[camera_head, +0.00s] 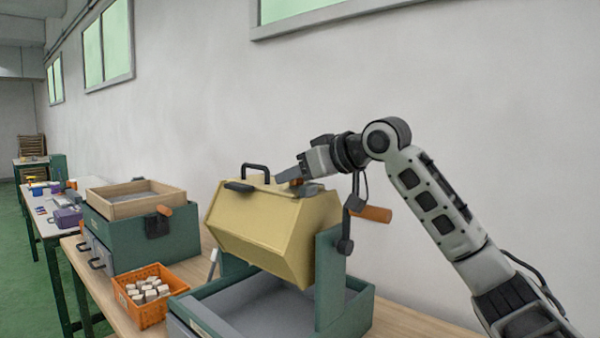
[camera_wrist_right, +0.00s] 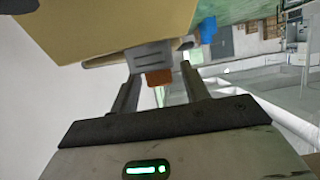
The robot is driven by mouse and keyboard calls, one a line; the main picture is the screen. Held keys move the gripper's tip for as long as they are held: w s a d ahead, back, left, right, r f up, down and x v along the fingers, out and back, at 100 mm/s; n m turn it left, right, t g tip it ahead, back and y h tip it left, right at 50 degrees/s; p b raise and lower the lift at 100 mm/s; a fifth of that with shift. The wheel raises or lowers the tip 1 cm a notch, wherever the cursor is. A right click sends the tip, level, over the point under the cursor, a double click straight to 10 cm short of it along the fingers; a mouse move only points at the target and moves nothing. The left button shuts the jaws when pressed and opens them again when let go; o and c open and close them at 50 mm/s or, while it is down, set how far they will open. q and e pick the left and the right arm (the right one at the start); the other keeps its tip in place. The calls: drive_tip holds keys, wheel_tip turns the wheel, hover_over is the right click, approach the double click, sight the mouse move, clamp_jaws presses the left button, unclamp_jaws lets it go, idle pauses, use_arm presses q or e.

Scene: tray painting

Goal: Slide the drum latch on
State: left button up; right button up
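The yellow drum (camera_head: 262,230) is a many-sided barrel hung in a green stand above a grey tray. A black handle (camera_head: 256,168) stands on its upper face. The drum latch, a grey plate (camera_wrist_right: 150,56) with an orange knob (camera_wrist_right: 158,77), is at the drum's upper right edge. In the head view the orange knob (camera_head: 296,182) shows just under my right gripper (camera_head: 284,178). In the right wrist view my right gripper (camera_wrist_right: 160,82) is open, its fingers either side of the knob with gaps showing. My left gripper is not in view.
A crank with an orange grip (camera_head: 371,214) sticks out right of the drum, below my right forearm. An orange basket (camera_head: 138,312) of whitish blocks stands left of the stand. Behind it is a green box (camera_head: 180,235) with a wooden tray (camera_head: 110,207). A wall stands behind.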

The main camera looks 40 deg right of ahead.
use_arm(q)
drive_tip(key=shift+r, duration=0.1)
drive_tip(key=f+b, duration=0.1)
drive_tip(key=b, duration=0.2)
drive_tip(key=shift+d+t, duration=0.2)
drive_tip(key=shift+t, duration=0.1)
use_arm(e)
drive_tip(key=v, duration=1.6)
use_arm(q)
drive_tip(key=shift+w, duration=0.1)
use_arm(e)
drive_tip(key=shift+d+f, duration=0.1)
